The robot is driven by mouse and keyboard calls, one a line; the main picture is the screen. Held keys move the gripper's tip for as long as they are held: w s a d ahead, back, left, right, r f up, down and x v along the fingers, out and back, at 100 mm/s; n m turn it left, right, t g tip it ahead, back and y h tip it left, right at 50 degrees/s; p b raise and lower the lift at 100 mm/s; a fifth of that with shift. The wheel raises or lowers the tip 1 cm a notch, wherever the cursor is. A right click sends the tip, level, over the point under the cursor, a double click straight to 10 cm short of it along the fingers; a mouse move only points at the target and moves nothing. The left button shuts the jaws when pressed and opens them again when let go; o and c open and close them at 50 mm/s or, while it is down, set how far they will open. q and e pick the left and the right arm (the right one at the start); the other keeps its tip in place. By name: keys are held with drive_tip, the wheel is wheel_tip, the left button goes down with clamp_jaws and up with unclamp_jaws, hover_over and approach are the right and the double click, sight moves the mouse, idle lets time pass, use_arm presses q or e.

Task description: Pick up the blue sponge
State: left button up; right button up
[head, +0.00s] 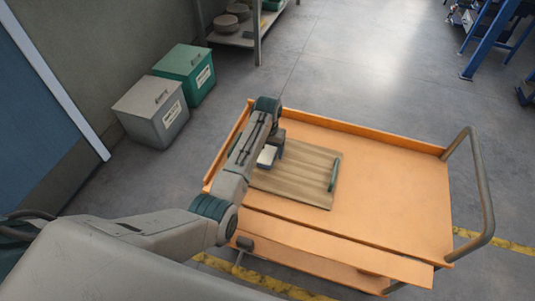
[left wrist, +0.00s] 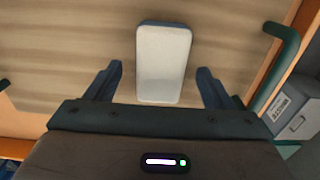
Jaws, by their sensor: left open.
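The sponge (left wrist: 163,45) shows a white top face and a thin dark blue edge in the left wrist view. It lies flat on a ribbed wooden board (head: 300,190), and in the head view its pale top (head: 267,156) shows beside my gripper. My left gripper (left wrist: 160,68) is open, with one dark blue finger on each side of the sponge's near part and a gap on both sides. In the head view the left gripper (head: 279,147) hangs over the board, its fingers partly hidden by the wrist. My right gripper is not in view.
The board has a green handle (head: 333,174) at its right side. It rests on an orange cart (head: 390,190) with a raised rim and a metal push handle (head: 481,190). The cart top right of the board is clear. Grey (head: 152,111) and green (head: 185,72) bins stand behind left.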

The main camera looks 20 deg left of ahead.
use_arm(q)
drive_tip(key=shift+f, duration=1.2)
drive_tip(key=c, duration=1)
drive_tip(key=shift+r, duration=0.1)
drive_tip(key=shift+c, duration=0.3)
